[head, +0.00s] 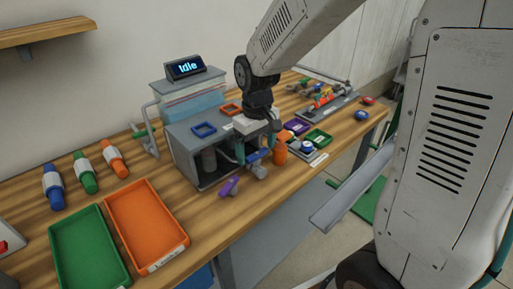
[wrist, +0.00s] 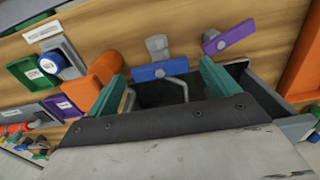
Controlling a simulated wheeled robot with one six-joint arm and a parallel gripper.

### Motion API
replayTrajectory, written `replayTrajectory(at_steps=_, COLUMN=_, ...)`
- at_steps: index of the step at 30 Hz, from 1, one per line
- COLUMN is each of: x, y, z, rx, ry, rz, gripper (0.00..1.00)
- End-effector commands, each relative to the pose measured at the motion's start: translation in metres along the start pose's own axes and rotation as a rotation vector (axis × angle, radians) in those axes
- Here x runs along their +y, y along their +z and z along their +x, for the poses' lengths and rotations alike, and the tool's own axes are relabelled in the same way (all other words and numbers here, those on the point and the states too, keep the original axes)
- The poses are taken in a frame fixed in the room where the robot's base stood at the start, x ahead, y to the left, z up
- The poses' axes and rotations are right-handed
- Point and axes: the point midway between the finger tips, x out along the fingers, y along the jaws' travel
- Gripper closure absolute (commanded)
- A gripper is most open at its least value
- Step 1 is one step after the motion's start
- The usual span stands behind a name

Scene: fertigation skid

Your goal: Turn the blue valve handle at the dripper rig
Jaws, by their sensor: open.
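The blue valve handle (wrist: 160,69) is a flat bar on a grey valve stem. In the wrist view it lies crosswise between the two teal fingertips of my gripper (wrist: 163,76), with a gap visible toward each finger. My gripper is open. In the head view my gripper (head: 256,148) points down at the front of the grey dripper rig (head: 182,150), and the blue handle (head: 258,154) shows between the fingers, partly hidden. I cannot tell how deep the fingers reach around it.
A purple handle (wrist: 230,34) sits close beside the blue one. An orange bottle (head: 280,151) stands just right of my gripper. A blue round button (head: 307,145) and coloured trays lie further right. An orange tray (head: 147,221) lies left. The display (head: 186,67) reads "Idle".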

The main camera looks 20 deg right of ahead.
Motion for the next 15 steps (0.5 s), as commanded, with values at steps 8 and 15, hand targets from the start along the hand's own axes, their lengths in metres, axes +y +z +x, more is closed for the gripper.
replayTrajectory(at_steps=8, x=0.0, y=-0.001, z=-0.046, rx=0.006, ry=0.001, rz=0.0, gripper=0.13)
replayTrajectory(at_steps=15, x=0.0, y=0.0, z=-0.072, rx=0.002, ry=0.0, rz=0.0, gripper=0.13)
